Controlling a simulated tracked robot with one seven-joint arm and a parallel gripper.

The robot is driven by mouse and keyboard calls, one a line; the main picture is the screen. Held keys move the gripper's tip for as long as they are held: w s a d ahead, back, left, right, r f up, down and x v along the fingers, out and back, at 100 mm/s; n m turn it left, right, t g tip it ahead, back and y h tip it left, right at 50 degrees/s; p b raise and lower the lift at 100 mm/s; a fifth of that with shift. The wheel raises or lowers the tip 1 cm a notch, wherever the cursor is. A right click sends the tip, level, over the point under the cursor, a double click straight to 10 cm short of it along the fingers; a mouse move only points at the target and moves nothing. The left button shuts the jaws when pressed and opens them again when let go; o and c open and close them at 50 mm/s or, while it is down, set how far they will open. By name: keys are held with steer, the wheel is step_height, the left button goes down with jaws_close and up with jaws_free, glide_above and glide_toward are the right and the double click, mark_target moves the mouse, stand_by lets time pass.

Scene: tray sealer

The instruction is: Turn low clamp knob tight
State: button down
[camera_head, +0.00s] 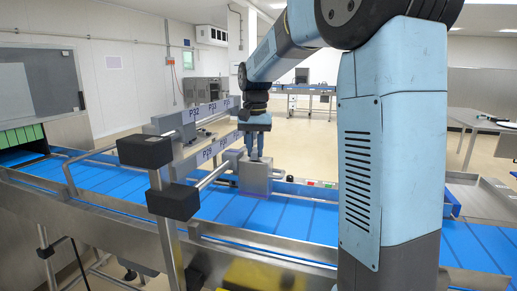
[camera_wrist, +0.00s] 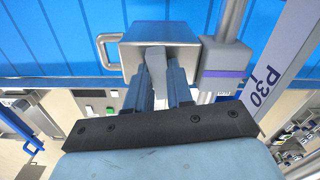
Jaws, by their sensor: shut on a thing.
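My gripper (camera_head: 256,156) points down at a grey metal block (camera_head: 255,178) beside the blue conveyor. In the wrist view, its two fingers (camera_wrist: 159,82) are closed on a narrow grey piece (camera_wrist: 156,64), which I take to be the low clamp knob. That piece stands against the grey block (camera_wrist: 160,32). In the head view the fingers hide it, and I cannot tell how tight it is.
The blue conveyor (camera_head: 105,180) runs below, edged by metal rails. Two black blocks (camera_head: 145,151) (camera_head: 174,201) sit on a post in front. Labelled plates, one reading P30 (camera_wrist: 262,92), stand close beside my gripper.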

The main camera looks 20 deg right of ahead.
mark_target(255, 150)
steer(key=shift+m, duration=1)
steer(key=c, duration=1)
jaws_free()
step_height(255, 150, up, 14)
steer(key=shift+f, duration=0.15)
